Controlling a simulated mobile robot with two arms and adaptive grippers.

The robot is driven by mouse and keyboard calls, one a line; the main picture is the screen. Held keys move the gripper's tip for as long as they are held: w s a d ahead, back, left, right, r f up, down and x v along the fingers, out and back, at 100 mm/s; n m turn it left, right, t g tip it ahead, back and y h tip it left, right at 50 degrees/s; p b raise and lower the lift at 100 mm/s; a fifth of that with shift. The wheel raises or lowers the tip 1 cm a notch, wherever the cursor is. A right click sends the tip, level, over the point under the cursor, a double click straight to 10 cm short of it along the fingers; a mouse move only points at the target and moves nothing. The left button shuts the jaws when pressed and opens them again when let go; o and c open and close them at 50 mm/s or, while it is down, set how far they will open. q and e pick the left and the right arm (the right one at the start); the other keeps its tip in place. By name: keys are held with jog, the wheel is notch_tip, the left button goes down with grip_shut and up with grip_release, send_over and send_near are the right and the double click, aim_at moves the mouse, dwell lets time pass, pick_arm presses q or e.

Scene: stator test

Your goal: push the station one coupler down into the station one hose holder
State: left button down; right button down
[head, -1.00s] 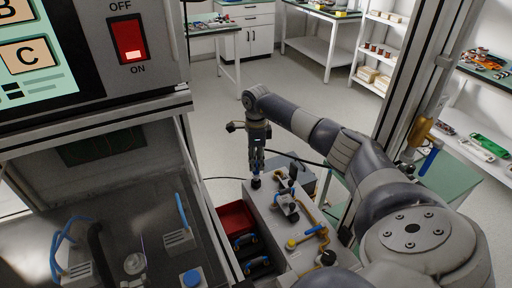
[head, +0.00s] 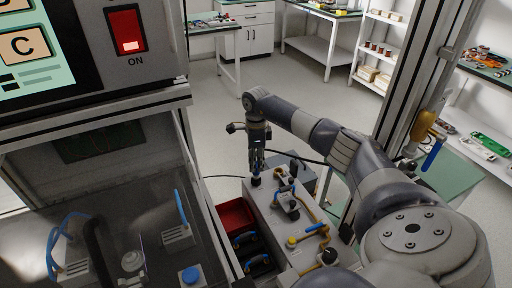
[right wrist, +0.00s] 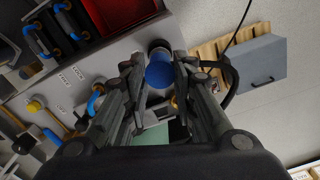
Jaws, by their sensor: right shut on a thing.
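My right gripper (head: 257,166) points down over the far left corner of the grey station top (head: 279,233). It is shut on the station one coupler, whose blue band (head: 256,173) shows just below the fingertips. In the right wrist view the blue coupler (right wrist: 160,72) sits between the two fingers (right wrist: 160,80). A dark round piece (head: 255,182) lies directly under the blue band, at the top's edge; I cannot tell whether it is the hose holder or the coupler's end. The gap between coupler and holder cannot be made out. My left gripper is not in view.
A red bin (head: 235,213) and dark bins with blue-handled parts stand left of the station top. Clamps, a yellow knob (head: 292,241) and a tan hose occupy the top. A grey box (right wrist: 254,62) stands beside it. A switch panel (head: 127,35) and frame post flank my arm.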

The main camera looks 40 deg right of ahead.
jog(key=shift+f+b, duration=0.4)
jog(key=shift+f, duration=0.15)
jog(key=c, duration=1.2)
grip_release()
jog(key=shift+c, duration=0.2)
notch_tip(320, 180, up, 12)
jog(key=shift+s, duration=0.1)
